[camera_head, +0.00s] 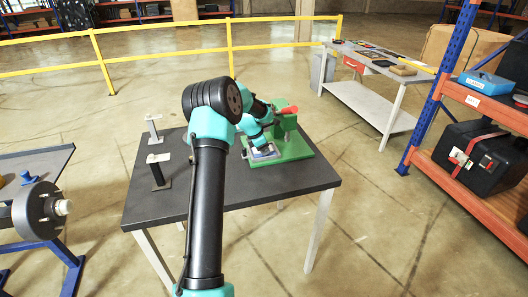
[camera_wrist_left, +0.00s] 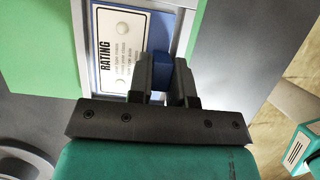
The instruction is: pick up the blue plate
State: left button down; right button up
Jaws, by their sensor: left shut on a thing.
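The blue plate (camera_wrist_left: 182,42) carries a white label reading RATING (camera_wrist_left: 117,50) with round light buttons. It lies at the green fixture (camera_wrist_left: 45,35) in the left wrist view. My left gripper (camera_wrist_left: 160,75) is shut on a blue part at the plate's edge, between its dark fingers. In the head view the plate (camera_head: 264,154) shows as a small pale and blue patch on the green fixture (camera_head: 287,150), with my left gripper (camera_head: 262,149) right over it. My arm and gripper hide part of it. My right gripper is not in view.
The fixture stands on a dark table (camera_head: 235,190). A red part (camera_head: 288,110) is on the fixture's top. Two small posts, one light (camera_head: 153,128) and one dark (camera_head: 159,172), stand to the left. A workbench (camera_head: 370,85) and an orange shelf (camera_head: 480,105) lie to the right.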

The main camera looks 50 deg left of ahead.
pick_arm(q)
jog(key=shift+r, duration=0.15)
jog(key=shift+r, duration=0.7)
jog(key=s+d, duration=0.2)
jog(key=d, duration=0.3)
jog(key=s+d, duration=0.3)
jog(key=d, duration=0.2)
jog(key=s+d, duration=0.3)
jog(key=d, duration=0.3)
jog(key=shift+d+f, duration=0.1)
